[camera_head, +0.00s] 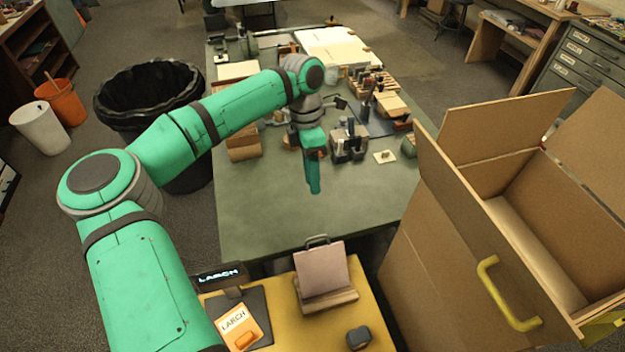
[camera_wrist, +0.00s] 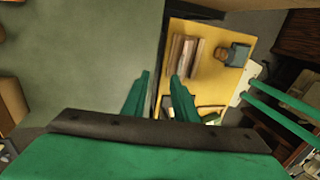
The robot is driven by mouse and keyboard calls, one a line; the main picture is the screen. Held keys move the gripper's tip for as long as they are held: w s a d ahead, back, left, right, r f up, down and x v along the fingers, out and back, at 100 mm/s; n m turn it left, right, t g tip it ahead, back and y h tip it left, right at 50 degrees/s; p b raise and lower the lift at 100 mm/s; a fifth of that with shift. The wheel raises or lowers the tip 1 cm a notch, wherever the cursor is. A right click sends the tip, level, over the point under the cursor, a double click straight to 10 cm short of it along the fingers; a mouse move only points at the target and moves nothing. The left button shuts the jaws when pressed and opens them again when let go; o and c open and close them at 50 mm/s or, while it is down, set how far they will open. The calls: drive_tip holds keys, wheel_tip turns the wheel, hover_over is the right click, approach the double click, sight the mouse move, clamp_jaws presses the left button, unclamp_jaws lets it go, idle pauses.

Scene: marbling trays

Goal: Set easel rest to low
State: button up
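The easel rest (camera_head: 322,268) stands on the yellow tabletop (camera_head: 372,318) at the bottom of the head view. It has a pinkish-brown board leaning back, a ledge along its front and a dark loop behind its top. How its prop is set is hidden behind the board. In the wrist view, the brown slatted thing (camera_wrist: 184,52) on the yellow top looks like the easel, seen from above. My gripper (camera_head: 314,188) hangs fingers-down over the green table, beyond the easel and apart from it. In the wrist view its two fingers (camera_wrist: 160,76) are apart with nothing between them.
A LARCH card (camera_head: 238,322) lies left of the easel, a small dark block (camera_head: 358,338) right. A tall open cardboard box (camera_head: 440,225) stands on the right. The green table's (camera_head: 260,215) near part is clear; tools crowd its far part. A black bin (camera_head: 150,95) stands left.

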idle(0.4)
drive_tip(key=v, duration=1)
drive_tip(key=shift+r, duration=0.4)
drive_tip(key=shift+w, duration=0.1)
